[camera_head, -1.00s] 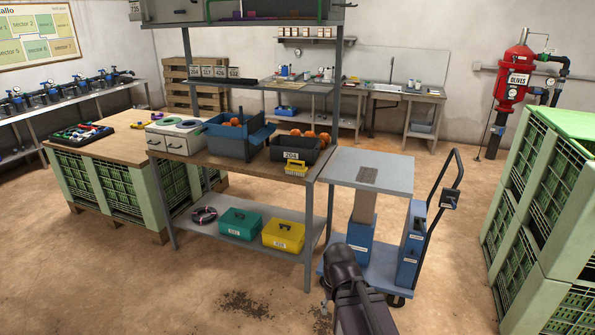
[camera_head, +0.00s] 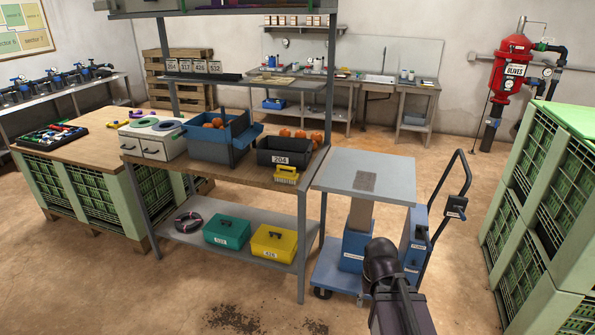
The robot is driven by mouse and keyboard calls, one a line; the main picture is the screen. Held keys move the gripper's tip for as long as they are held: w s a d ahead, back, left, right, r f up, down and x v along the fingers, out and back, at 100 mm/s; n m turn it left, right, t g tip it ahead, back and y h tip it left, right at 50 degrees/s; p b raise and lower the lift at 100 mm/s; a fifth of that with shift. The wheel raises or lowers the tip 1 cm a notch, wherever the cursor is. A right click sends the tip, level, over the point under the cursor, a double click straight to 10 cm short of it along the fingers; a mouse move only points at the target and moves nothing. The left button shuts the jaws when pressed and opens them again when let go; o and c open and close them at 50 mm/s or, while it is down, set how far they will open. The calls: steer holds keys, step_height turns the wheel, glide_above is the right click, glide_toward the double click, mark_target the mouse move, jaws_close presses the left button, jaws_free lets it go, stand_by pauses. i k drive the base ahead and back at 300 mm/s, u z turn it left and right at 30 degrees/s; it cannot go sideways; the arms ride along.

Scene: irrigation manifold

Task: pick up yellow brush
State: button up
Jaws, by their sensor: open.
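The yellow brush (camera_head: 287,174) lies at the front right of the bench's wooden top, its bristles toward the front edge. It is just in front of the dark bin labelled 204 (camera_head: 270,157). Part of my dark arm shows at the lower middle right, in front of the cart and apart from the brush. My gripper's fingers do not show.
A blue toolbox (camera_head: 218,145) stands left of the bin. The lower shelf (camera_head: 190,238) holds a green case (camera_head: 228,233) and a yellow case (camera_head: 273,243). A grey-topped cart (camera_head: 385,190) stands close at the bench's right. Green crates (camera_head: 540,200) rise at far right. Floor in front is open.

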mark_target(288, 177)
steer(key=z, duration=0.25)
steer(key=i, duration=0.75)
steer(key=u, duration=0.45)
steer(key=i, duration=0.75)
steer(key=u, duration=0.45)
